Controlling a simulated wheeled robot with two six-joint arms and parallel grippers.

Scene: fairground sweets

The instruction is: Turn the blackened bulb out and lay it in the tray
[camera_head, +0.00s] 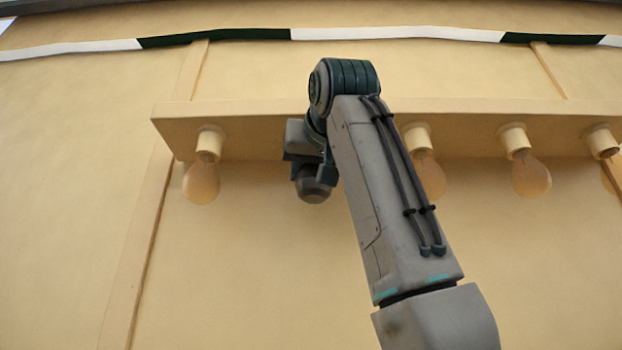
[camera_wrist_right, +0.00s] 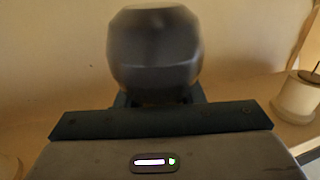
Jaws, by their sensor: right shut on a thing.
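The blackened bulb (camera_head: 314,188) hangs below my right gripper (camera_head: 314,168) in the head view, in line with the row of clear bulbs. In the right wrist view the dark bulb (camera_wrist_right: 155,50) stands out beyond the jaws, its edges slightly blurred. My right gripper (camera_wrist_right: 157,98) is shut on it. The gripper and arm hide the bulb's neck and any socket above, so I cannot tell whether it is still threaded in. The tray is not in view. My left gripper is not in view.
Clear bulbs hang from cream sockets on a board (camera_head: 255,110): one at left (camera_head: 201,183), one partly behind my arm (camera_head: 430,175), one at right (camera_head: 531,177), another at the right edge. A neighbouring socket (camera_wrist_right: 297,97) shows in the wrist view. The wall below is clear.

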